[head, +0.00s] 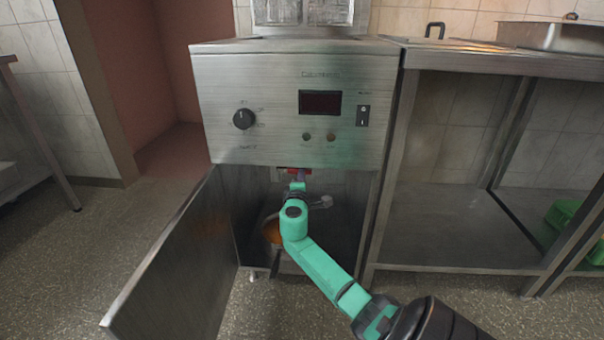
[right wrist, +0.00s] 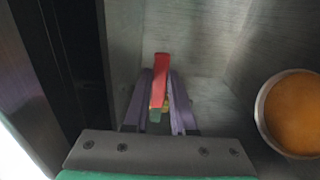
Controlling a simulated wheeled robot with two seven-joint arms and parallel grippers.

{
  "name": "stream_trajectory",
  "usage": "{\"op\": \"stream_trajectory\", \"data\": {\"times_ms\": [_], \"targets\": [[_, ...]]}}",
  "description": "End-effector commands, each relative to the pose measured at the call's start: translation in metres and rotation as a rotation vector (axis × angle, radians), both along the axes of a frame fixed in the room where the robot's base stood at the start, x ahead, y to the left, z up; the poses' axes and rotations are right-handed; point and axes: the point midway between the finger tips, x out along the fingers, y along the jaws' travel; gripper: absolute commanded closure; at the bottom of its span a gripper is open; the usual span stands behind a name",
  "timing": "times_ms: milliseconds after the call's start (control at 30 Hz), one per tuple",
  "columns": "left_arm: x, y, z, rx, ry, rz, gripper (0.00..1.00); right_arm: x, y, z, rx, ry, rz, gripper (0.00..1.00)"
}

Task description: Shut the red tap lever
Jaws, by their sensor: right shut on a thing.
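The red tap lever (head: 293,170) shows as a small red patch inside the open cabinet, just under the control panel. It shows more clearly in the right wrist view (right wrist: 160,72) as a narrow red bar. A greenish and yellowish piece (right wrist: 157,112) shows below it. My right gripper (head: 297,182) reaches into the cabinet. Its two purple fingers (right wrist: 158,84) are on either side of the lever, shut on it. The arm hides much of the tap in the head view. My left gripper is in neither view.
The cabinet door (head: 172,262) stands open to the left. A round container with orange contents (right wrist: 298,112) is inside, right of the fingers in the wrist view. The panel with a black knob (head: 243,119) is above. A steel shelf table (head: 455,225) stands right.

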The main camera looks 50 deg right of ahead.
Motion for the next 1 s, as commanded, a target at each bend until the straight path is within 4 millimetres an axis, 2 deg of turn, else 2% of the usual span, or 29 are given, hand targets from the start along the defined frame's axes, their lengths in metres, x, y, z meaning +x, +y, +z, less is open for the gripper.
{"op": "stream_trajectory", "data": {"times_ms": [333,367,400,433,767,933,1000], "targets": [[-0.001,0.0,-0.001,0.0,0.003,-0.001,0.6,0.0,0.0,0.001,-0.005,0.002,0.002,1.0],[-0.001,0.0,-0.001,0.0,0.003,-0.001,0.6,0.0,0.0,0.001,-0.005,0.002,0.002,0.68],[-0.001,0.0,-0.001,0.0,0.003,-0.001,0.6,0.0,0.0,0.001,-0.005,0.002,0.001,0.53],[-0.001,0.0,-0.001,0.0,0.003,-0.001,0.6,0.0,0.0,0.001,-0.005,0.002,0.001,0.45],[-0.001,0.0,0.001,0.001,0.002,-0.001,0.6,-0.001,0.001,0.001,-0.003,0.002,0.001,0.45],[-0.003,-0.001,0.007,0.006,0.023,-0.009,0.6,-0.013,0.02,0.003,-0.001,0.004,0.003,0.45],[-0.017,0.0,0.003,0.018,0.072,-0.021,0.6,-0.023,0.035,0.003,0.0,0.004,0.004,0.45]]}}
